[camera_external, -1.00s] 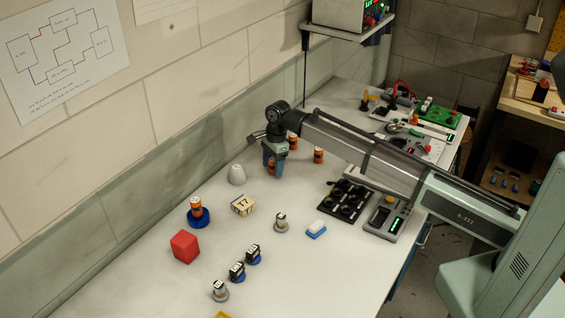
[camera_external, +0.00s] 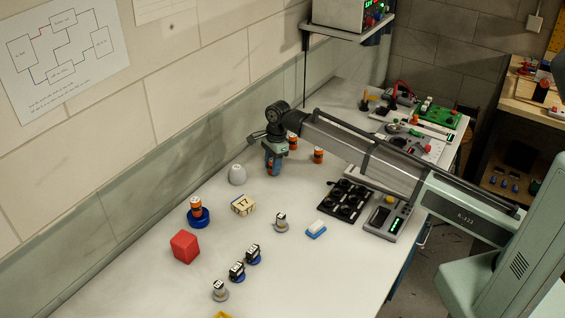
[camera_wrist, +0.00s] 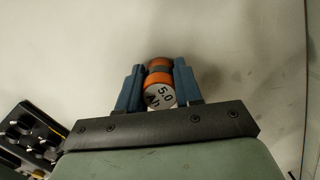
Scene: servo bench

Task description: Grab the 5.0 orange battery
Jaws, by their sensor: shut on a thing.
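My gripper (camera_wrist: 160,88) is shut on an orange battery (camera_wrist: 160,79), its blue fingers on either side of it. The battery's pale end reads "5.0 Ah" in the wrist view. In the external view my gripper (camera_external: 273,164) hangs over the back part of the white bench, and the battery is mostly hidden between the fingers. I cannot tell how far its bottom is from the bench. Two other orange batteries stand behind and to the right, one (camera_external: 318,156) and another (camera_external: 293,142). A further orange battery (camera_external: 196,208) stands on a blue round base.
A grey-white dome (camera_external: 237,175) stands left of my gripper. A cream block marked 17 (camera_external: 243,206), a red cube (camera_external: 185,247), several small servos (camera_external: 253,254) and a blue-white block (camera_external: 316,229) lie nearer. A black tray (camera_external: 346,200) is to the right.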

